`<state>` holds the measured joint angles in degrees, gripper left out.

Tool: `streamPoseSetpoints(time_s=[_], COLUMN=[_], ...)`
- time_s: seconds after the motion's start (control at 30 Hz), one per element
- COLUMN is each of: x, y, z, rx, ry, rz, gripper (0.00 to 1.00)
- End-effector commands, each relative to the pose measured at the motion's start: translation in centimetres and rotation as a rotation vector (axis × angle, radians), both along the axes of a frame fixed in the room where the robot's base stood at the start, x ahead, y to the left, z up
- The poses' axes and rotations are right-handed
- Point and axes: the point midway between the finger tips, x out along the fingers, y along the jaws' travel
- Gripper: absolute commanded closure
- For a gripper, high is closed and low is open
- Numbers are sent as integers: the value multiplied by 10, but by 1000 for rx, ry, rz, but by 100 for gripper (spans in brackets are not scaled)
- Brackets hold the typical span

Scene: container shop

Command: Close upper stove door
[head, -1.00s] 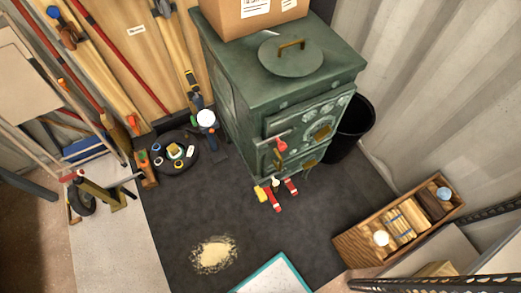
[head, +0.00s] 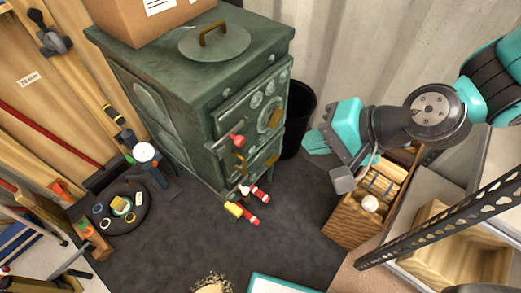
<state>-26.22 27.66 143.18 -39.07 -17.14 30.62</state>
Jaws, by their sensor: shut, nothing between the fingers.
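The green stove (head: 165,85) stands at the top middle in the head view. Its upper door (head: 243,112) is on the front, facing right, with round ornaments and a brass-coloured fitting (head: 275,118). I cannot tell clearly how far the upper door stands from the frame. The lower door (head: 262,164) is below it. A red-ended handle (head: 237,140) sticks out near the left side of the front. My gripper (head: 326,152), teal and grey, is shut and empty, to the right of the stove front and apart from it.
A black bin (head: 298,118) stands behind the stove's right side. A wooden crate (head: 345,222) lies below my gripper. Red and yellow tools (head: 245,212) lie on the floor before the stove. A cardboard box (head: 150,22) sits on top. The dark floor is mostly clear.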

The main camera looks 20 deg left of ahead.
Motion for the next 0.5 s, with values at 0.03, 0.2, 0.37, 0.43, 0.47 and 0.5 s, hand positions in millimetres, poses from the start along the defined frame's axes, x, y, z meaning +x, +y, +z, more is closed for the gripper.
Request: streamPoseSetpoints(time_s=[0.03, 0.2, 0.37, 0.43, 0.47, 0.5], x=[0, 3, 5, 7, 8, 9], y=[3, 17, 41, 53, 57, 63], z=[-7, -20, -43, -53, -58, -63], rx=[6, 9, 7, 8, 8, 8], ry=[8, 12, 9, 9, 10, 9], rz=[-11, -17, -14, -14, -13, -15], gripper=[100, 100, 100, 100, 100, 100])
